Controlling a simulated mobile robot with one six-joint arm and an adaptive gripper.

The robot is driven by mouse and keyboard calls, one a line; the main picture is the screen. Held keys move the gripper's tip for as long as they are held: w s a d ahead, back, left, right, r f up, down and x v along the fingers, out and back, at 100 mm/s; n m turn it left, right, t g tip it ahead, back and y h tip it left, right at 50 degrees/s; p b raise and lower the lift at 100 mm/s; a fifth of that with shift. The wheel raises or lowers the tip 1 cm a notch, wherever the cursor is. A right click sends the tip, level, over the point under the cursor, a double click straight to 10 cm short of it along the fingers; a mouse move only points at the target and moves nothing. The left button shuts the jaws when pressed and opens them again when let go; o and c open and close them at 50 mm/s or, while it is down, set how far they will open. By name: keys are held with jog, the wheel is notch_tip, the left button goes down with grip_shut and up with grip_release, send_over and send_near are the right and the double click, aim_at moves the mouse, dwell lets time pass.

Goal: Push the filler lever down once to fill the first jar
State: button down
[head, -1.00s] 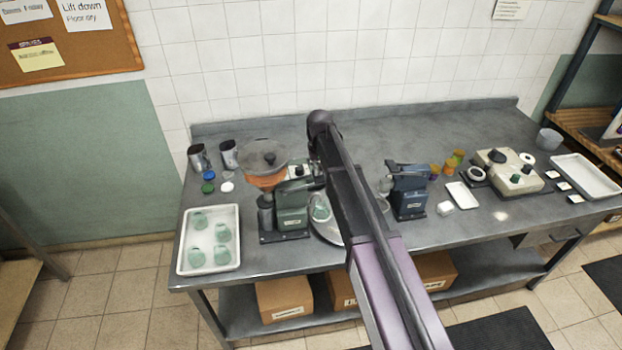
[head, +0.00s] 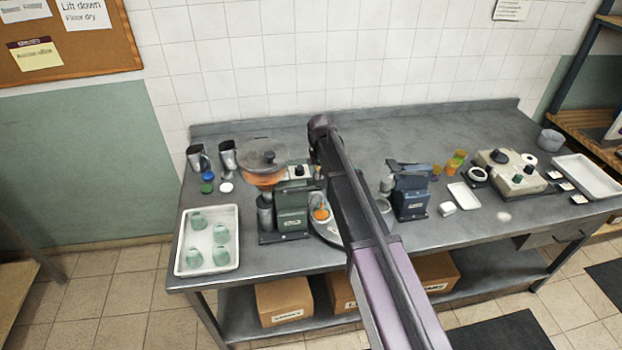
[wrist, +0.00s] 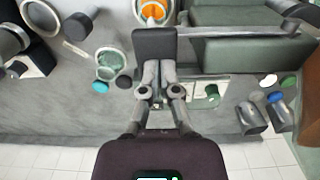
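The green filler (head: 291,212) stands on the bench, with a clear hopper (head: 262,158) holding orange filling. A jar (head: 320,214) with orange inside sits just right of it, partly hidden by my arm; its orange contents also show at the top of the wrist view (wrist: 152,12). In the wrist view the grey filler lever (wrist: 235,31) runs from the dark block at my fingertips along the green filler. My gripper (wrist: 157,78) has its fingers together, close to the lever's end; contact is hard to tell. My arm hides the gripper in the head view.
A white tray (head: 235,256) with several pale green jars is at the left. Metal cups (head: 228,154) and lids (head: 208,175) stand behind it. A blue machine (head: 411,192) and a cream box (head: 511,176) are to the right. The back of the bench is mostly clear.

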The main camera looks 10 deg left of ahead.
jog(key=shift+d+f+b, duration=0.1)
jog(key=shift+f+b, duration=1.1)
jog(key=shift+f, duration=0.05)
jog(key=shift+r, duration=0.1)
jog(key=shift+r+p, duration=3.6)
jog(key=shift+p, duration=0.15)
notch_tip(320, 180, up, 5)
jog(key=p, duration=0.5)
jog(key=s+d+f+m+b, duration=0.1)
jog(key=s+d+f+b, duration=0.7)
jog(key=s+d, duration=0.3)
jog(key=s+d+f+m+b, duration=0.2)
jog(key=s+d+f+b, duration=0.6)
jog(key=s+d, duration=0.3)
jog(key=s, duration=0.4)
jog(key=shift+d+f+b, duration=0.3)
jog(key=shift+d, duration=0.05)
